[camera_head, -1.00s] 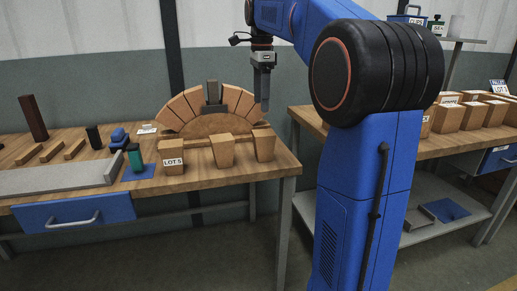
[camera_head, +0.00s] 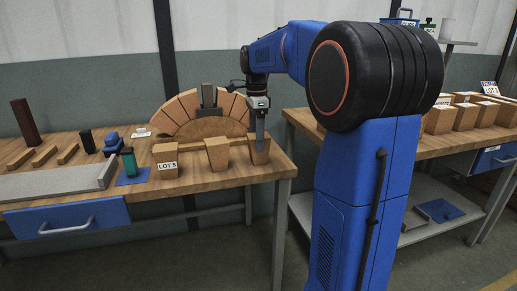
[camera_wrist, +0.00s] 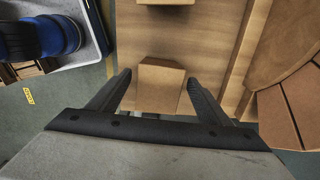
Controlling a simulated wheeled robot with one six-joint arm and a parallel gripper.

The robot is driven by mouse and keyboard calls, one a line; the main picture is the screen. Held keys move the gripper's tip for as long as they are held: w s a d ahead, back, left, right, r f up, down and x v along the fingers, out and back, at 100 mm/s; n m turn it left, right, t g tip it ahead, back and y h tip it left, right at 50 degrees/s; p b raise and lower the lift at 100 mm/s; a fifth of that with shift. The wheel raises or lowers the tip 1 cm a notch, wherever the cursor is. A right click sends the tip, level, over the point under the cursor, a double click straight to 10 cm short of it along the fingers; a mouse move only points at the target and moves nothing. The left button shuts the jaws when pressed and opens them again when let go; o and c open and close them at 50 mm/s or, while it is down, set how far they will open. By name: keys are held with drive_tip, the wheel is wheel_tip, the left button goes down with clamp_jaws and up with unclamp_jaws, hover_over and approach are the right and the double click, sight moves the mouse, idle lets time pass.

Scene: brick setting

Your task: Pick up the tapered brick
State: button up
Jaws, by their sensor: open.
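Three tan tapered bricks stand in a row at the front right of the left workbench: a left one labelled LOT 5 (camera_head: 166,160), a middle one (camera_head: 217,154) and a right one (camera_head: 259,156). My gripper (camera_head: 260,147) points down at the right brick, its finger overlapping the brick's upper part. In the wrist view the right brick (camera_wrist: 160,86) lies between the two spread fingers of my gripper (camera_wrist: 160,80), with a gap beside it on each side. The jaws are open. I cannot tell how far down the brick the fingertips reach.
A brick arch with a dark keystone (camera_head: 209,97) stands close behind the row. A green bottle (camera_head: 130,162) on a blue mat and a grey slab (camera_head: 60,182) lie to the left. The right-hand bench carries several more bricks (camera_head: 466,116).

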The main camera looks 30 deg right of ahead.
sight(257, 158)
drive_tip(key=f, duration=0.3)
drive_tip(key=shift+s+d+f, duration=0.15)
drive_tip(key=shift+d+f, duration=0.15)
drive_tip(key=shift+d, duration=0.05)
drive_tip(key=shift+f, duration=0.65)
drive_tip(key=c, duration=1.4)
drive_tip(key=shift+o, duration=0.2)
drive_tip(key=shift+r, duration=0.15)
